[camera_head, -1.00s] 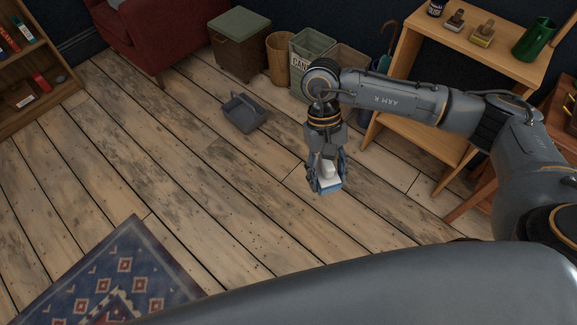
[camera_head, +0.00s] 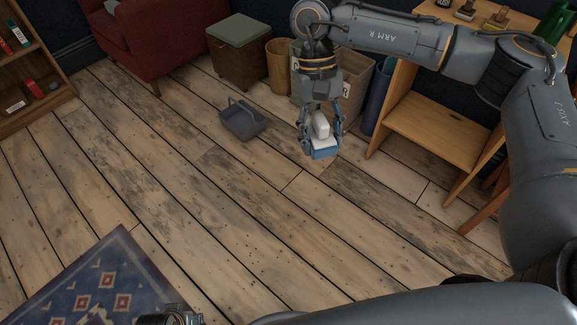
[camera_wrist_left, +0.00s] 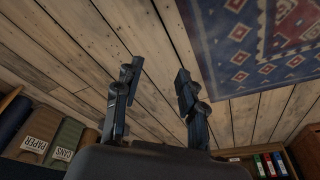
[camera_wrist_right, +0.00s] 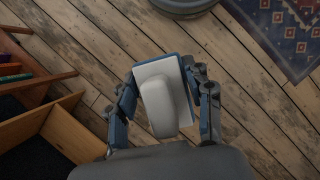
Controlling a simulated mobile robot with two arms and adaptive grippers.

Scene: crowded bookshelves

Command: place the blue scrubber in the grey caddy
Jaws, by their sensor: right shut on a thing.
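The blue scrubber (camera_head: 322,148) has a blue pad, a white layer and a pale grip. My right gripper (camera_head: 321,138) is shut on it and holds it in the air, pad downward, over the floor. In the right wrist view the scrubber (camera_wrist_right: 163,96) sits between the fingers of my right gripper (camera_wrist_right: 166,100). The grey caddy (camera_head: 243,122) stands on the wooden floor, left of the held scrubber in the head view, with its handle up. It looks empty. In the left wrist view my left gripper (camera_wrist_left: 156,80) has its fingers wide apart with nothing between them.
A lidded hamper (camera_head: 240,60), a wicker basket (camera_head: 280,68) and bins stand behind the caddy. A red armchair (camera_head: 150,40) is at the back left. A wooden shelf unit (camera_head: 425,125) stands at the right. The floor around the caddy is clear. A blue rug (camera_head: 95,285) lies at front left.

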